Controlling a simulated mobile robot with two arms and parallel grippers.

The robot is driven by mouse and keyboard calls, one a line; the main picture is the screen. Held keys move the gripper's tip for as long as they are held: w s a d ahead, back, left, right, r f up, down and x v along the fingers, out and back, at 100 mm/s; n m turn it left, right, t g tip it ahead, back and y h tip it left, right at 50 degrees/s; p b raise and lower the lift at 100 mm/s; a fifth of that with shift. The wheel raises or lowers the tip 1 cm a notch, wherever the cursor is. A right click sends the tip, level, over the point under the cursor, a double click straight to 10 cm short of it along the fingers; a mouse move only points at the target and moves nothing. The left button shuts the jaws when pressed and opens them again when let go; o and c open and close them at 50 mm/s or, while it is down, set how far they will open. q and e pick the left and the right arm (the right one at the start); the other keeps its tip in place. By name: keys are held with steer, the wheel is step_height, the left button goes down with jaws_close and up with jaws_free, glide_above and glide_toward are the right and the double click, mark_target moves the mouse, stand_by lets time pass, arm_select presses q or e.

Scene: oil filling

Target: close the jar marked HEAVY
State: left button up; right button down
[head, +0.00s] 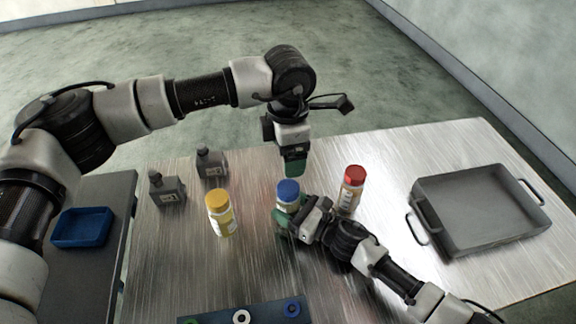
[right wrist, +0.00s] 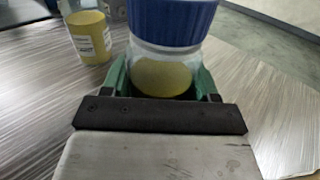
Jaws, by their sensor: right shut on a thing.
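A jar with a ribbed blue lid (head: 288,190) stands at the middle of the metal table. In the right wrist view the blue lid (right wrist: 172,20) sits on top of a clear jar body with yellow contents (right wrist: 162,76). My right gripper (head: 284,224) is shut on this jar, its green fingers on either side of the body. My left gripper (head: 294,166) points down behind and above the blue lid, apart from it; its finger gap cannot be made out. A yellow-lidded jar (head: 219,212) and a red-lidded jar (head: 352,188) stand either side. No HEAVY marking is readable.
A grey tray with handles (head: 480,212) lies at the right. Two small grey canisters (head: 166,189) (head: 211,163) stand at the back left. A dark blue board with coloured rings (head: 250,314) is at the front edge. A blue bin (head: 82,228) sits on the left side table.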

arm_select(q)
steer(key=shift+r, duration=0.6)
arm_select(e)
steer(key=shift+c, duration=1)
jaws_free()
arm_select(q)
steer(key=shift+f, duration=0.1)
arm_select(e)
steer(key=shift+d, duration=0.1)
steer(key=b+v, duration=0.2)
steer(key=v, duration=0.7)
steer(key=shift+s+d+f, duration=0.1)
steer(key=shift+s+d, duration=0.15)
arm_select(q)
steer(key=shift+f, duration=1.05)
arm_select(e)
steer(key=shift+s+d, duration=0.3)
steer(key=shift+d, duration=0.1)
